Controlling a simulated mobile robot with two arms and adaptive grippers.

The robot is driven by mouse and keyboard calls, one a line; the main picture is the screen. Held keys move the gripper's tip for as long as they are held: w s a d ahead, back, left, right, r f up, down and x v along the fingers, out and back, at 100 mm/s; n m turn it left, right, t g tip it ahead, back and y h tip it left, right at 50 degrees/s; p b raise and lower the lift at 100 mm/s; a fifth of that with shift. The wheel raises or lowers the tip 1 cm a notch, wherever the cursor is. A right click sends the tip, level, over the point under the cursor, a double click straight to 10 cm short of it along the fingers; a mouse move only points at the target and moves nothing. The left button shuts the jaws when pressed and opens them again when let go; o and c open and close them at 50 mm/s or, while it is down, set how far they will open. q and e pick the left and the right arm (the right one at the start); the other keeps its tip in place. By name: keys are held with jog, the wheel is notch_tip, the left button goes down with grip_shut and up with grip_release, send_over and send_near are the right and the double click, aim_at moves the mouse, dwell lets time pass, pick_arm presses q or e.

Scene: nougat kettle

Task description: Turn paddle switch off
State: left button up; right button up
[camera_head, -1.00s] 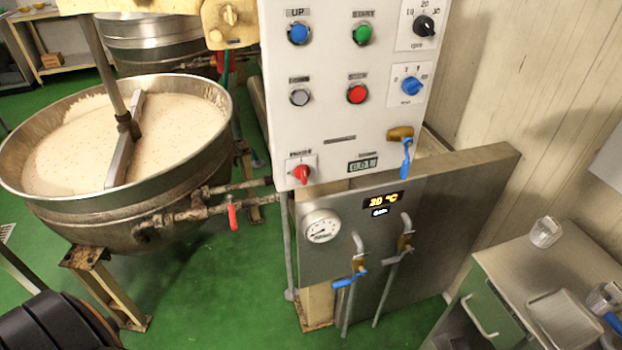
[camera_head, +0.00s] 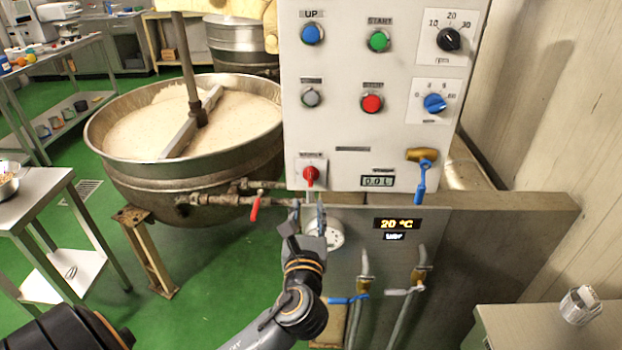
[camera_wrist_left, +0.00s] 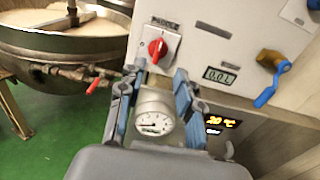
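The paddle switch (camera_head: 311,174) is a red rotary knob on a white square plate at the lower left of the white control panel (camera_head: 350,130). It also shows in the left wrist view (camera_wrist_left: 157,48), its handle roughly upright with a slight tilt. My left gripper (camera_head: 309,212) is just below the switch, pointing up at it. In the left wrist view its two fingers (camera_wrist_left: 157,82) stand apart with nothing between them, and the knob lies beyond their tips. The gripper appears not to touch it. My right gripper is in neither view.
Buttons and dials fill the panel above. A round gauge (camera_head: 333,233) sits partly behind my gripper. A red-handled pipe valve (camera_head: 255,208) and the kettle (camera_head: 185,150) are at left. A blue-handled tap (camera_head: 421,180) hangs at right.

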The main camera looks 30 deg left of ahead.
aim_at(311, 174)
pick_arm(q)
jog(key=p+x, duration=0.1)
jog(key=x, duration=1.1)
jog(key=shift+w, duration=0.25)
grip_shut()
